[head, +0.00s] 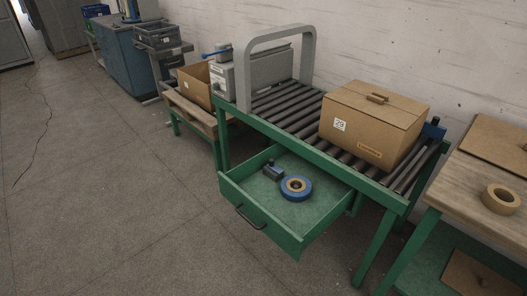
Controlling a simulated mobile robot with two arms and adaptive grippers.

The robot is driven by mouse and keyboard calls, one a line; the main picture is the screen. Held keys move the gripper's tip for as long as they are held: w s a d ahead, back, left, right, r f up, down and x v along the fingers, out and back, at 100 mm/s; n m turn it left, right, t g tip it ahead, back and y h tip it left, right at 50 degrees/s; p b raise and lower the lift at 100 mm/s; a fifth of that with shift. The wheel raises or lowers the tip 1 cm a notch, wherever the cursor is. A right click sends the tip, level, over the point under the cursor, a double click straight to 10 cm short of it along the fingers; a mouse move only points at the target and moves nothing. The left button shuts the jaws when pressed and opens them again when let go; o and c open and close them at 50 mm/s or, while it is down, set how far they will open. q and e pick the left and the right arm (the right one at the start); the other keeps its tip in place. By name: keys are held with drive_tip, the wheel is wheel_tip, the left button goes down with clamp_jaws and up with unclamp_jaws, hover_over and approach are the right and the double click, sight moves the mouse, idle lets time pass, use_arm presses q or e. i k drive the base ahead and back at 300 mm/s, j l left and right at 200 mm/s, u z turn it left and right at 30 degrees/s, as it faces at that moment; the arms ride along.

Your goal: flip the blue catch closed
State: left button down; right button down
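No part clearly labelled as the catch can be made out. A blue lever (215,55) sticks out to the left from the top of a grey machine unit (222,80), at the far left end of the roller conveyor. It looks roughly level; whether it is open or closed cannot be told at this size. A small dark blue block (434,130) sits at the conveyor's right end, behind the cardboard box. Neither of my grippers is in view.
A closed cardboard box (371,124) sits on the green-framed roller conveyor (287,106), right of a grey arch (242,72). A green drawer (236,191) juts out below, holding a blue-rimmed tape roll (296,188). A wooden table (476,187) stands right. Floor in front is clear.

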sight(271, 166)
drive_tip(key=i+j, duration=0.25)
drive_tip(key=i+j+z, duration=0.1)
drive_tip(key=j, duration=0.3)
drive_tip(key=i+j, duration=0.3)
drive_tip(key=i+j+z, duration=0.1)
drive_tip(key=i+j, duration=0.4)
drive_tip(key=j, duration=0.2)
drive_tip(key=i+j+z, duration=0.15)
drive_tip(key=j, duration=0.2)
drive_tip(key=i+j, duration=0.25)
drive_tip(key=i+j+z, duration=0.1)
drive_tip(key=j, duration=0.4)
drive_tip(key=i, duration=0.1)
